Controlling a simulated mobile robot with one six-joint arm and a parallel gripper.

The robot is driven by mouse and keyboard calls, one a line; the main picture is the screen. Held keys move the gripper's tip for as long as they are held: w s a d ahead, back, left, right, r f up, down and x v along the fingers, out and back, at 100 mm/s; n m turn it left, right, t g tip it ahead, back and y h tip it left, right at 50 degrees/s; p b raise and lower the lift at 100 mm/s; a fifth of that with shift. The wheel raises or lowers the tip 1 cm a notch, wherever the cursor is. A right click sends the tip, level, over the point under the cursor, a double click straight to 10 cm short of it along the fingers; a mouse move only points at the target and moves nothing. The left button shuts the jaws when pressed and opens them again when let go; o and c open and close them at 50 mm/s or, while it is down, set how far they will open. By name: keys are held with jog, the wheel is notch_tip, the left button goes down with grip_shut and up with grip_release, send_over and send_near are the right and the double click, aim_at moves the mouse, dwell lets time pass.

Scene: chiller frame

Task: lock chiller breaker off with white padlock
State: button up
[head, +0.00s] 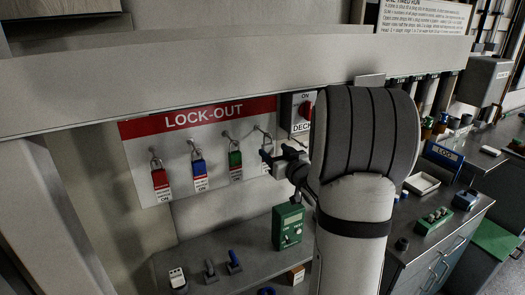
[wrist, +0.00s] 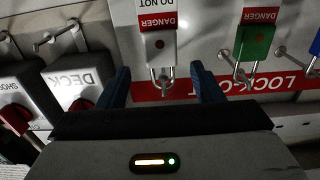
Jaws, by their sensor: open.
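The white padlock (wrist: 161,46) hangs from a peg on the lock-out board (head: 222,127), with a red-and-white danger tag. In the wrist view it shows upside down, between and beyond the blue fingertips of my gripper (wrist: 162,86). In the head view my gripper (head: 278,158) is in front of the board's right end and mostly hides this padlock. The jaws are open on either side of the padlock's shackle, with nothing clamped. A breaker box with a red knob, labelled DECK (head: 300,126), is right of the board. I see no label reading chiller.
Red (head: 160,179), blue (head: 199,170) and green (head: 235,160) padlocks hang left of the white one. Below, a grey shelf (head: 220,282) holds a green meter (head: 288,226) and small tools. A pale beam (head: 200,75) crosses above the board. Another switch box (wrist: 18,105) adjoins DECK.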

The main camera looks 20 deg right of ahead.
aim_at(269, 146)
jog(key=w+p, duration=0.2)
jog(key=w, duration=0.3)
jog(key=shift+a, duration=0.2)
jog(key=c, duration=1.1)
jog(key=shift+c, duration=0.3)
jog(key=shift+r, duration=0.2)
